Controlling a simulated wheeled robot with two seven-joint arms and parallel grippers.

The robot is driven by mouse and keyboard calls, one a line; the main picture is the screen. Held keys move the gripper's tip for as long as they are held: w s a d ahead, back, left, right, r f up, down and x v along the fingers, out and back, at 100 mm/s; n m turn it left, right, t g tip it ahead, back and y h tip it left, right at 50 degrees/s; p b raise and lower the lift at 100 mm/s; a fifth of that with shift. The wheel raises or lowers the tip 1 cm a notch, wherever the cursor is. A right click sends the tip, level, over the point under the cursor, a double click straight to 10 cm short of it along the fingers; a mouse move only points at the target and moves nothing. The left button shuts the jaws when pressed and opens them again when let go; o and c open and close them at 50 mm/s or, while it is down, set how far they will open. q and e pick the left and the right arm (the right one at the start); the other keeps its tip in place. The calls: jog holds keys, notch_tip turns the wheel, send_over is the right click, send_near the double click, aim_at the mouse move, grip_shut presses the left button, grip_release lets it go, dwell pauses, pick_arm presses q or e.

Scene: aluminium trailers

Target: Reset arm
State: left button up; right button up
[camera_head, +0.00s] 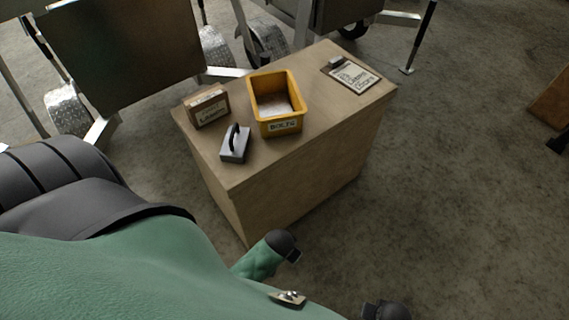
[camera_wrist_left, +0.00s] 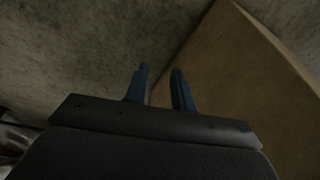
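My left gripper (camera_wrist_left: 160,70) shows in the left wrist view. Its two dark blue fingers stand apart with a clear gap and nothing between them. The floor and the tan side of the wooden cabinet (camera_wrist_left: 240,75) lie beyond the fingers. In the head view the wooden cabinet (camera_head: 290,180) stands in front of me. Green and dark parts of my own body fill the lower left and bottom there. I cannot make out either gripper's fingers in the head view, and my right gripper does not show.
On the cabinet are a yellow bin (camera_head: 277,112), a small labelled box (camera_head: 208,108), a grey block with a black handle (camera_head: 236,143) and a clipboard (camera_head: 352,76). Trailers (camera_head: 120,55) stand behind.

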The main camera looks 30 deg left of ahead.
pick_arm(q)
jog(key=shift+g+h, duration=0.4)
jog(key=shift+g, duration=0.5)
jog(key=s, duration=0.1)
jog(key=s+d, duration=0.1)
jog(key=s, duration=0.3)
jog(key=shift+d+f, duration=0.2)
jog(key=shift+f, duration=0.2)
